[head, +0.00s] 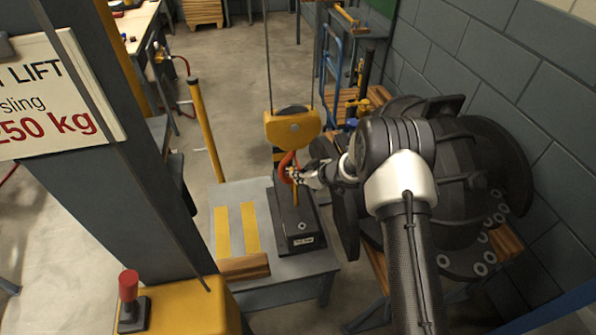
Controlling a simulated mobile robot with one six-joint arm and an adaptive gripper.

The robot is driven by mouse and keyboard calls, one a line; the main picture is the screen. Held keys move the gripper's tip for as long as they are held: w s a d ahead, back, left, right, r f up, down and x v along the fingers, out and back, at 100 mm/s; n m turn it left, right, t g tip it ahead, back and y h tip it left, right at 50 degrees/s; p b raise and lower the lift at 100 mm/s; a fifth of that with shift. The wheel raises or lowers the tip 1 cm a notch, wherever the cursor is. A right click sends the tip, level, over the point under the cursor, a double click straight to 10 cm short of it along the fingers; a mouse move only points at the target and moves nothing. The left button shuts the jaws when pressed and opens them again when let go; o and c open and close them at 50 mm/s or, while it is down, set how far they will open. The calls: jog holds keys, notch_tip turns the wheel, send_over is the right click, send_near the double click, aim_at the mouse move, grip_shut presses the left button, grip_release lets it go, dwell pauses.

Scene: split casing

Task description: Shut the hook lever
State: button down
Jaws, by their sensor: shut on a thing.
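The red hook (284,168) hangs under the yellow hook block (293,127), above a dark block on the grey table. My gripper (297,175) is at the right side of the hook and is shut on a small part there, which looks like the hook lever. My fingers and the small size hide most of the lever, so I cannot tell its angle. A thin orange bar (296,196) shows just below my fingers.
The dark block (293,225) stands on the grey table (282,267), beside two yellow strips (236,231). A large dark casing (455,175) is close on the right. A grey post with a sign (60,95) and a red-knobbed control (129,287) are at left.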

jog(key=h+b, duration=0.1)
jog(key=n+h+b, duration=0.1)
jog(key=b, duration=0.1)
jog(key=shift+w+d, duration=0.2)
jog(key=shift+d, duration=0.15)
jog(key=h+b, duration=0.1)
jog(key=b, duration=0.2)
jog(key=shift+d+r+n+t+h, duration=0.1)
jog(key=shift+d+n+t+h, duration=0.15)
jog(key=shift+n+t+h, duration=0.15)
jog(key=shift+r, duration=0.15)
jog(key=c, duration=1.7)
grip_release()
jog(key=shift+o, duration=0.2)
jog(key=v, duration=1.2)
